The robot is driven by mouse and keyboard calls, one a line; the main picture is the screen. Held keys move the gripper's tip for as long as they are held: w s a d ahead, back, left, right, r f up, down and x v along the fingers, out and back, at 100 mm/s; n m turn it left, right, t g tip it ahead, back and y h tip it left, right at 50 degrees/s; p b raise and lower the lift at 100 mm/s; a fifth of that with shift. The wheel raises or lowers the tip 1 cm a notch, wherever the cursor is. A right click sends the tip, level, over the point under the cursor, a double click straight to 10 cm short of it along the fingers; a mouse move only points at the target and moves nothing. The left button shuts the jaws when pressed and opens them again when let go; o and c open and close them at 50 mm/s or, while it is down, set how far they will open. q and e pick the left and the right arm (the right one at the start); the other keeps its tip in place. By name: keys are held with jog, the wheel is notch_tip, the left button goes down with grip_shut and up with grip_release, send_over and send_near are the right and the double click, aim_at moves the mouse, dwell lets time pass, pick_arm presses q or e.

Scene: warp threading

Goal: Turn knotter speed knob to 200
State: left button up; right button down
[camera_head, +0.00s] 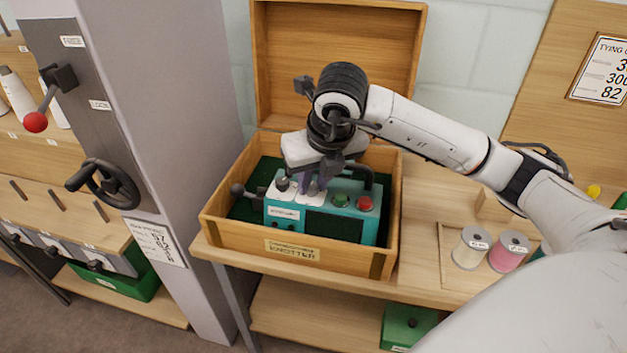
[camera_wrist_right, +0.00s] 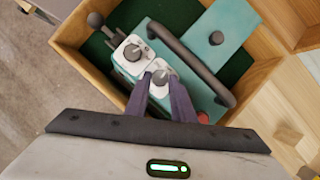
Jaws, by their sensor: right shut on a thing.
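The teal knotter (camera_head: 345,213) sits in an open wooden box (camera_head: 330,255) on the bench. Its top has two white dial plates with grey knobs. In the right wrist view one knob (camera_wrist_right: 132,52) stands free at the upper left. The other knob (camera_wrist_right: 160,76) is between the fingertips of my right gripper (camera_wrist_right: 160,84), which is shut on it from above. In the head view my right gripper (camera_head: 312,184) reaches down onto the knotter's top and partly hides the dials. The dial numbers are too small to read. My left gripper is not in view.
The knotter has a green button (camera_head: 340,200), a red button (camera_head: 365,203) and a dark carrying handle (camera_wrist_right: 190,62). The box lid (camera_head: 340,40) stands open behind. White and pink spools (camera_head: 509,251) stand at the right. A grey column (camera_head: 150,130) stands left.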

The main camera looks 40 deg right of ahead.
jog(key=shift+d+f+n+y+b, duration=0.15)
jog(key=shift+n+y+b, duration=0.15)
jog(key=shift+n+b, duration=0.55)
jog(key=shift+n+y+b, duration=0.3)
jog(key=shift+n+b, duration=0.35)
jog(key=shift+b, duration=0.05)
jog(key=n, duration=0.1)
jog(key=n+y+b, duration=0.1)
jog(key=shift+d+n, duration=0.2)
jog(key=shift+n, duration=0.1)
jog(key=shift+d+n+y+b, duration=0.1)
jog(key=shift+n+y+b, duration=0.35)
jog(key=shift+n, duration=0.65)
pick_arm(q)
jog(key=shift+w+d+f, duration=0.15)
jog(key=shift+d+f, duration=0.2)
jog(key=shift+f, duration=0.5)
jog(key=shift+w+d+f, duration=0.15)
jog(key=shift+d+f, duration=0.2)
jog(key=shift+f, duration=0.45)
pick_arm(e)
jog(key=shift+w+r+n+g+y, duration=0.1)
jog(key=shift+r+n+g+y, duration=0.2)
jog(key=shift+n, duration=0.6)
jog(key=shift+f, duration=0.1)
jog(key=c, duration=1.5)
grip_release()
